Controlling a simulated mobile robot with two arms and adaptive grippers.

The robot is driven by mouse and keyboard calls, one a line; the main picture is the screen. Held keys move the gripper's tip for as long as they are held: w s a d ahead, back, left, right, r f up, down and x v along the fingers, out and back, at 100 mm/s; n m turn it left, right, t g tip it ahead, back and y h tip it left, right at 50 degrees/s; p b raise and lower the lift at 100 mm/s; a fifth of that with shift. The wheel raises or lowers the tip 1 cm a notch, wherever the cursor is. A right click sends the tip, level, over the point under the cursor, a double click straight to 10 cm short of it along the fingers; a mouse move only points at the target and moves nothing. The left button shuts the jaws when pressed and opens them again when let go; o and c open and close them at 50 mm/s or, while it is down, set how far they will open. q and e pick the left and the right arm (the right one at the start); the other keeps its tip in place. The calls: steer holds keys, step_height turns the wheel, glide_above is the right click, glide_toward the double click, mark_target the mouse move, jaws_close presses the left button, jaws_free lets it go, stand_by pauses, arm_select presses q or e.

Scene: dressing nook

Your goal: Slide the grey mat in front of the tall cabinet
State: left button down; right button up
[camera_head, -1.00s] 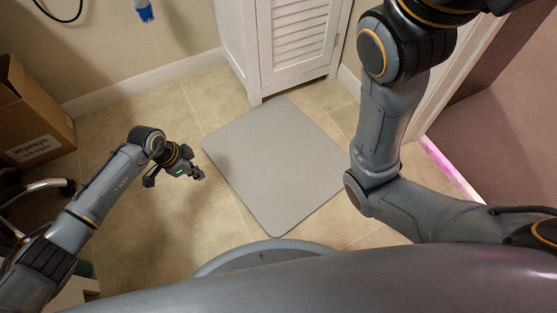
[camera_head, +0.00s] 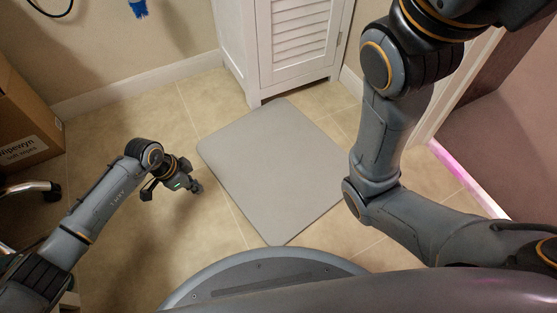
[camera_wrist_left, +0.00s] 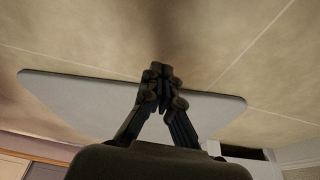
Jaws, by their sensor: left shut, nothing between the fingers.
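The grey mat (camera_head: 272,168) lies flat on the tiled floor, turned at an angle, with its far corner at the foot of the tall white cabinet (camera_head: 287,45). The cabinet has a louvred door. My left gripper (camera_head: 198,189) is shut and empty, just left of the mat's left edge and apart from it in the head view. In the left wrist view the shut fingers (camera_wrist_left: 161,72) show in front of the mat (camera_wrist_left: 85,90). My right arm crosses the right side of the head view, but its gripper is out of view.
A cardboard box (camera_head: 27,125) stands at the left, with chair legs (camera_head: 35,190) below it. A blue brush-like thing (camera_head: 139,8) shows at the top. A doorway with a pink-lit edge (camera_head: 470,180) is at the right.

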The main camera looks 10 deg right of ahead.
arm_select(q)
steer(key=shift+f, duration=0.2)
steer(key=shift+f+b, duration=0.5)
steer(key=shift+f, duration=0.65)
steer(key=shift+r+p, duration=0.2)
steer(key=shift+p, duration=0.45)
steer(key=shift+d, duration=0.15)
